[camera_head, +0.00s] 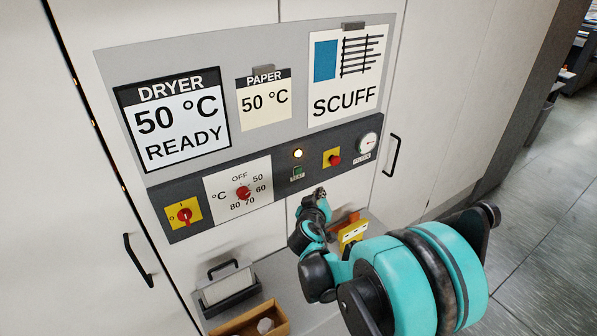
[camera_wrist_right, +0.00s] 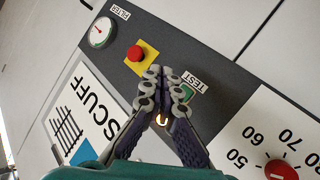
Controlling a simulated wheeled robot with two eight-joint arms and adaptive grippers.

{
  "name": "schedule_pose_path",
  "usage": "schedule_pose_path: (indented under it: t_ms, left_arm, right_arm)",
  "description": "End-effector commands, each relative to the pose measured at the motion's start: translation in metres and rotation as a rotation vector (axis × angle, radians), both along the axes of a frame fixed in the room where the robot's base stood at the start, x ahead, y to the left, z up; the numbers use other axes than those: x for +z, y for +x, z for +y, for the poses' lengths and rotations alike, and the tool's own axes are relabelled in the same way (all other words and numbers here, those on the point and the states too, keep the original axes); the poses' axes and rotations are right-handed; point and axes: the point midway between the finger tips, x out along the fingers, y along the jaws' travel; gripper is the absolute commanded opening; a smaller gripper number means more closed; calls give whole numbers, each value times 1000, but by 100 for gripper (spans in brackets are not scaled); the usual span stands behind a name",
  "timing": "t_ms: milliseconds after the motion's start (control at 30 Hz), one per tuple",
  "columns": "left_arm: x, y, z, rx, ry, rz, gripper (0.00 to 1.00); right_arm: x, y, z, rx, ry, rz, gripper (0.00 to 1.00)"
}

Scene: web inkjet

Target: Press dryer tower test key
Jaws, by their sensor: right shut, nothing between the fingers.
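The green test key (camera_head: 297,171), with a TEST label under it, is on the dark control strip of the dryer panel. It also shows in the right wrist view (camera_wrist_right: 187,93), just right of the fingers. A lit lamp (camera_head: 298,153) is above the key. In the right wrist view its glow (camera_wrist_right: 162,119) shows between the fingers. My right gripper (camera_head: 320,191) is shut and empty, a little right of and below the key in the head view. The right wrist view also shows the shut fingertips (camera_wrist_right: 160,72) beside the key. My left gripper is not in view.
A red button on a yellow plate (camera_head: 332,158) and a filter gauge (camera_head: 368,145) are right of the key. A temperature dial (camera_head: 243,193) and a red rotary switch (camera_head: 184,215) are left. Door handles (camera_head: 138,260) stick out. A wooden box (camera_head: 247,322) is below.

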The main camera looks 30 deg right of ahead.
Motion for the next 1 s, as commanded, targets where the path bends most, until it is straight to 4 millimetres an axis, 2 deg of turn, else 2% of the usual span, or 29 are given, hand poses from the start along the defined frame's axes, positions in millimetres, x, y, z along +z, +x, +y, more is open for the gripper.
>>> schedule_pose_path:
  t_ms: [167,700,1000]
  left_arm:
    - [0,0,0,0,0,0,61]
    - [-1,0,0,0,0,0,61]
    - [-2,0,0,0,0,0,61]
  right_arm:
    - [0,9,1,1,0,0,0]
    - [0,77,6,1,0,0,0]
    - [0,88,7,1,0,0,0]
